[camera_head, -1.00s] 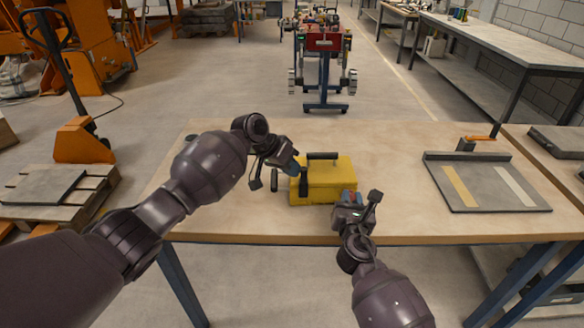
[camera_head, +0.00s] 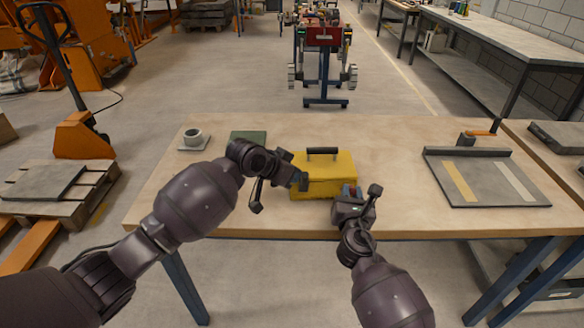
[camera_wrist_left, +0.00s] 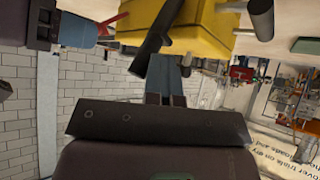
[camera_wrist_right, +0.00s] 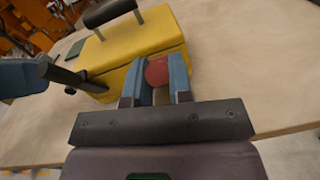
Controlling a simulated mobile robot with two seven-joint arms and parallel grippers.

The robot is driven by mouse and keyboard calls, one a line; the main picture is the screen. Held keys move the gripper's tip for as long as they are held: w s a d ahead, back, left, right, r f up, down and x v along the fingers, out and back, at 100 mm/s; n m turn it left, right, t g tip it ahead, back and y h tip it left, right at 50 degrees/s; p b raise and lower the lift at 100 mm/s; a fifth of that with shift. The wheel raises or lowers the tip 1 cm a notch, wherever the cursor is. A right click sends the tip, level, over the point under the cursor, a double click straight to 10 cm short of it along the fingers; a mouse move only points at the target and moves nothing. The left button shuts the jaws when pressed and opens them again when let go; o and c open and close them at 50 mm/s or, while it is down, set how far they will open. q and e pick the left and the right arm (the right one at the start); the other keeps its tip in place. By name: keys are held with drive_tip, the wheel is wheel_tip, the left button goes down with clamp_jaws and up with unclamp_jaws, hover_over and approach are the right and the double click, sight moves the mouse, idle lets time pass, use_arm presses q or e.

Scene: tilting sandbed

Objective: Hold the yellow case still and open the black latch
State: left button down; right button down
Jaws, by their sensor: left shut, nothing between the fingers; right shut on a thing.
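The yellow case (camera_head: 332,182) stands on the wooden table near its front edge, with a black handle (camera_head: 322,151) on top. My left gripper (camera_head: 302,182) is shut and empty at the case's left front. The black latch (camera_wrist_left: 158,38) shows as a bar just beyond its fingertips in the left wrist view; I cannot tell whether they touch. The latch also shows beside the case in the right wrist view (camera_wrist_right: 68,77); in the head view I cannot make it out. My right gripper (camera_head: 349,190) is shut on a dark red knob (camera_wrist_right: 157,72) at the case's side.
A grey cup (camera_head: 193,136) on a saucer and a green mat (camera_head: 248,137) lie at the table's back left. A grey tray (camera_head: 487,180) with two stripes lies to the right. The tabletop between case and tray is clear.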

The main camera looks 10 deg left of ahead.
sight(305, 186)
use_arm(q)
drive_tip(key=s+t, duration=0.1)
drive_tip(key=f, duration=0.1)
drive_tip(key=s+m+t, duration=0.1)
drive_tip(key=shift+s+d+f+t, duration=0.25)
drive_tip(key=shift+s+f+t, duration=0.05)
drive_tip(key=shift+s, duration=0.05)
drive_tip(key=shift+w, duration=0.2)
drive_tip(key=shift+w+a+f, duration=0.1)
drive_tip(key=shift+w, duration=0.55)
drive_tip(key=s+a+r, duration=0.5)
drive_tip(key=a+r, duration=0.2)
drive_tip(key=a, duration=0.1)
drive_tip(key=shift+s+a, duration=0.3)
